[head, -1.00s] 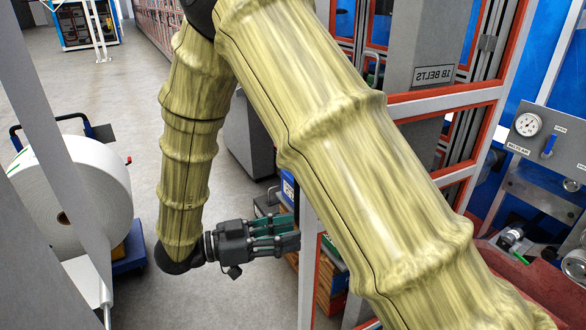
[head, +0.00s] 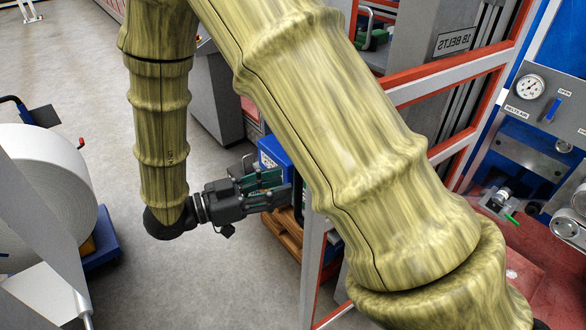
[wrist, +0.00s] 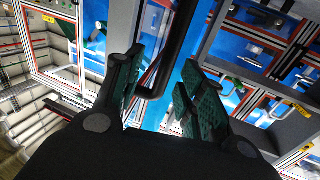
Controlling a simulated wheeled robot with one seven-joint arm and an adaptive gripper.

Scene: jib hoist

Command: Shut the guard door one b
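The guard door (head: 318,265) is a pale metal frame with red-orange inner edging, seen at an angle behind my arm. A sign reading 1B BELTS (head: 454,40) appears mirrored on a grey panel. My gripper (head: 285,192) is beside the door's near upright, its fingers pointing toward it. In the wrist view, the two green-padded fingers (wrist: 162,78) are apart. A black bar handle (wrist: 172,48) runs between them, with a visible gap on at least one side. My arm hides much of the door, and its hinge side is unclear.
A large white roll (head: 45,190) on a blue cart stands at the left. A blue box (head: 275,155) and a wooden pallet (head: 285,232) are behind my gripper. A gauge panel (head: 545,105) is at the right. Grey floor is clear between roll and door.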

